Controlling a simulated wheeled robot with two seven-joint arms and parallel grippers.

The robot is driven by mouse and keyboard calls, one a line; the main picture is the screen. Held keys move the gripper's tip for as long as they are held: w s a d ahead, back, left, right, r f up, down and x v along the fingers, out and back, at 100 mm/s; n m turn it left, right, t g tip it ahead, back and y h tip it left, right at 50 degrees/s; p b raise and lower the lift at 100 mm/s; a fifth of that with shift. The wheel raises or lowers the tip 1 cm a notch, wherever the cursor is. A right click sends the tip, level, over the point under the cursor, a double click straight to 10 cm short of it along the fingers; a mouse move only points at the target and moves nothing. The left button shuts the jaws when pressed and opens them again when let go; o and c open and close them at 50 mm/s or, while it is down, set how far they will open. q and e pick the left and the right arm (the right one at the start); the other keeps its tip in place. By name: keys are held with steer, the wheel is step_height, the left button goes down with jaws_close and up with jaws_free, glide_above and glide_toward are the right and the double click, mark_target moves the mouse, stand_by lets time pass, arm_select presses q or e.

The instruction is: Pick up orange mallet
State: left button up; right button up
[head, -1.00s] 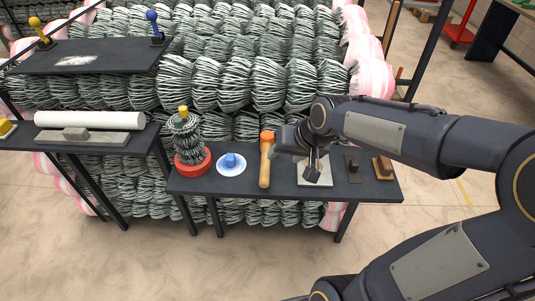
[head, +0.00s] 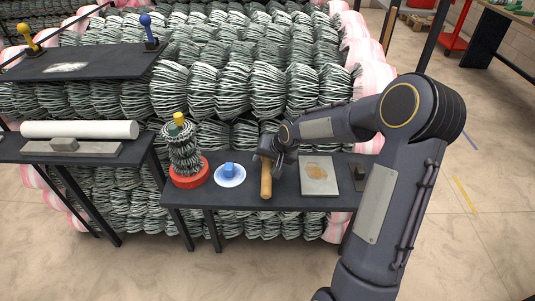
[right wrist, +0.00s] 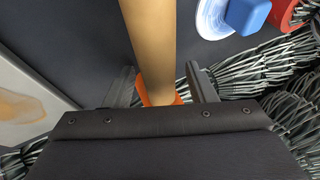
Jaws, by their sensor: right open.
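The orange mallet (head: 266,181) lies on the dark table, its wooden handle pointing toward me. Its head is mostly hidden by my right gripper (head: 271,155) in the head view. In the right wrist view the wooden handle (right wrist: 149,40) runs between the two open fingers of my right gripper (right wrist: 163,82), with a gap on each side. A bit of the orange head (right wrist: 158,95) shows at the palm's edge. My left gripper is not in view.
Left of the mallet are a blue knob on a white disc (head: 229,174) and a wire coil on a red base (head: 188,178). Right of it lie a grey plate with an orange-brown stain (head: 319,185) and a small dark block (head: 358,172). Wire rolls (head: 250,85) stand behind the table.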

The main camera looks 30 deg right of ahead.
steer(key=shift+c, duration=0.3)
jaws_close()
steer(key=shift+r, duration=0.15)
steer(key=shift+w+r, duration=0.1)
steer(key=shift+r, duration=0.15)
step_height(320, 180, up, 2)
steer(key=shift+r, duration=0.15)
steer(key=s+a+r+p, duration=0.1)
steer(key=s+a+r, duration=0.1)
steer(key=s+r, duration=0.8)
steer(key=s, duration=0.4)
steer(key=shift+a, duration=0.4)
